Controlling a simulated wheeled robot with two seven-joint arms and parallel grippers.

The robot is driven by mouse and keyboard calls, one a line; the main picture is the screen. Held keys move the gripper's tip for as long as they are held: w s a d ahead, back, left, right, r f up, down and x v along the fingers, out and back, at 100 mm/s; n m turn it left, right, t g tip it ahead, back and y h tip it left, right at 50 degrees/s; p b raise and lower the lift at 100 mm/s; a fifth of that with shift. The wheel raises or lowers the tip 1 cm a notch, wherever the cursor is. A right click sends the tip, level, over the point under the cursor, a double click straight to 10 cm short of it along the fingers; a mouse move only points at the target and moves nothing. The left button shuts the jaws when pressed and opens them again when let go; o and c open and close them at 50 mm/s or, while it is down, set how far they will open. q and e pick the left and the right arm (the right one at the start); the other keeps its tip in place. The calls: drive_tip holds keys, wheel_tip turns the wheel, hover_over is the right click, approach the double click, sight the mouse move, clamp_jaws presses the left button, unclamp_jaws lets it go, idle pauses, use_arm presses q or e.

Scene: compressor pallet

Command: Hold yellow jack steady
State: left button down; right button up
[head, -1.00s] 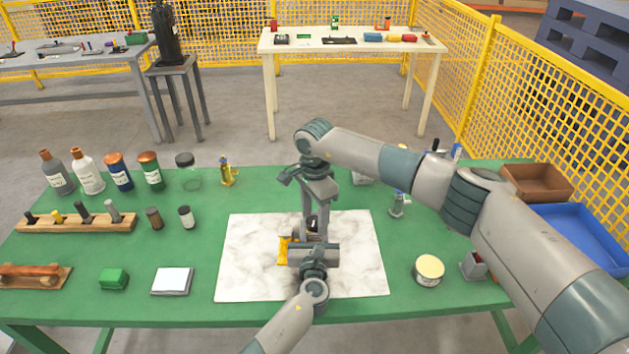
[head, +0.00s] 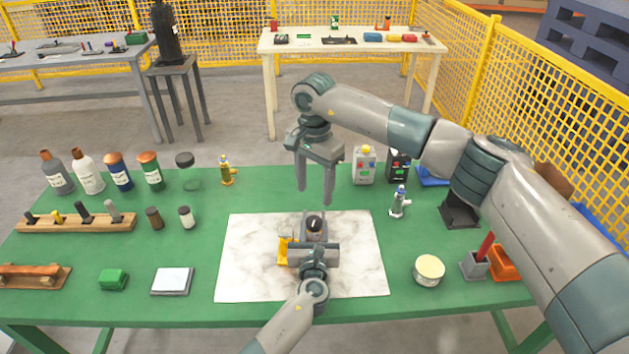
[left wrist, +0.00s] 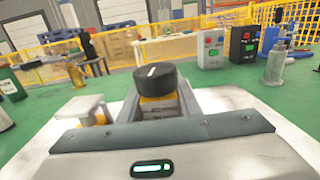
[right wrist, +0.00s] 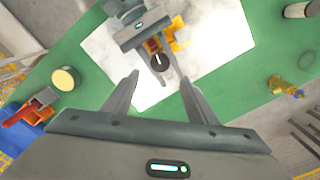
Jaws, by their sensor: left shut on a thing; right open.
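The yellow jack (head: 284,249) stands on the white marble board (head: 245,265). It is partly hidden behind my left gripper (head: 314,236), which is shut around its body. A round black knob (head: 314,223) with a white mark tops the held part; it is large in the left wrist view (left wrist: 157,79), between the fingers. Yellow parts (right wrist: 179,35) also show beside my left gripper in the right wrist view. My right gripper (head: 314,195) is open and empty above and behind the knob, fingers pointing down, apart from it.
A second yellow item (head: 228,172) stands behind left, and a grey one (head: 399,203) to the right. Two button boxes (head: 364,167) stand at the back. A round tin (head: 429,269) is right of the board. Bottles (head: 88,172) and a wooden rack (head: 75,222) are left. The board's left part is clear.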

sight(314, 220)
drive_tip(key=shift+r, duration=0.9)
drive_tip(key=shift+r+m, duration=0.15)
drive_tip(key=shift+m, duration=2.15)
drive_tip(key=shift+f, duration=6.05)
drive_tip(key=c, duration=1.1)
